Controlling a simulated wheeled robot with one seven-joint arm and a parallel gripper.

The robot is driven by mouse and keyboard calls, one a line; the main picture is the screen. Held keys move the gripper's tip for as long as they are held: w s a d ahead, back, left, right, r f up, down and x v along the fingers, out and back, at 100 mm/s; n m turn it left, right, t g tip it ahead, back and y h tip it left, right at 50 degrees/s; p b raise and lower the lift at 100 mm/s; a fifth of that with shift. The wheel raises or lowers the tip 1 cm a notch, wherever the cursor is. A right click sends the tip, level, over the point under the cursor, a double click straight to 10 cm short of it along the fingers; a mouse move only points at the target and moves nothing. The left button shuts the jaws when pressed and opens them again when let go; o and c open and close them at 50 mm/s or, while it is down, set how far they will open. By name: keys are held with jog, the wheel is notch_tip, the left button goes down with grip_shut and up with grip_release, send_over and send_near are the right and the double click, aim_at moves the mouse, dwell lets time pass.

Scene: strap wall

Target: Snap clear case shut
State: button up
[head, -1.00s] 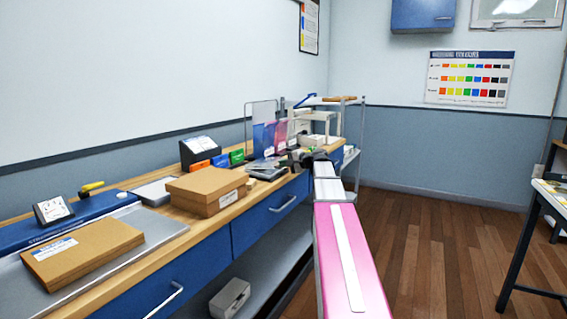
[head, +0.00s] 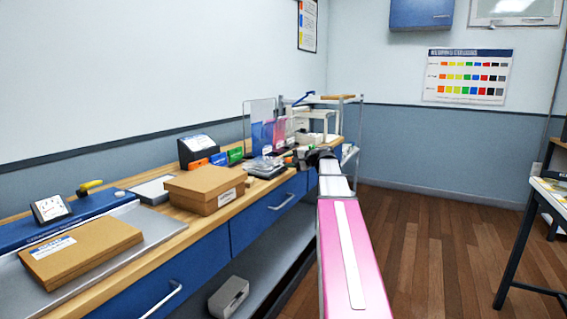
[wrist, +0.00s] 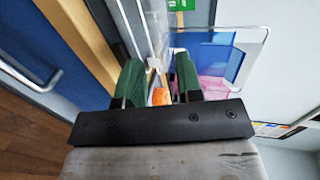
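My gripper (head: 303,155) is over the front edge of the bench, at the far end of my pink arm. In the wrist view its two green fingers (wrist: 159,78) stand apart, with nothing clearly gripped between them. A clear, pale-edged thing (wrist: 156,45) shows beyond and between the fingertips, perhaps part of the clear case; whether it touches them I cannot tell. In the head view a small clear and dark item (head: 264,164) lies on the bench left of my gripper. It is too small to tell whether this is the case or how its lid stands.
Orange, blue and green bins (head: 219,159) and a clear upright panel (head: 259,118) with coloured holders stand behind. Cardboard boxes (head: 205,187) sit nearer on the wooden bench. Blue drawers (head: 268,208) form its front. The wooden floor (head: 430,240) to the right is clear.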

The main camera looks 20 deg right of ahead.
jog(key=v, duration=0.7)
jog(key=shift+s, duration=0.2)
jog(key=shift+d, duration=0.15)
jog(key=shift+r, duration=0.1)
jog(key=c, duration=0.6)
jog(key=shift+w+r+n, duration=0.2)
jog(key=shift+r+n, duration=0.05)
jog(key=shift+n, duration=0.35)
grip_shut()
jog(key=w+a+r+n+g+h, duration=0.25)
jog(key=r+n+g+h, duration=0.45)
jog(key=n, duration=1)
jog(key=t+y, duration=0.2)
send_over(278, 163)
jog(key=s, duration=0.1)
jog(key=f, duration=0.3)
jog(key=d+f, duration=0.1)
jog(key=f, duration=0.1)
jog(key=shift+s+f, duration=0.2)
jog(key=shift+f, duration=0.1)
jog(key=shift+s+d+f, duration=0.1)
jog(key=shift+s+f, duration=0.1)
jog(key=shift+f, duration=1.6)
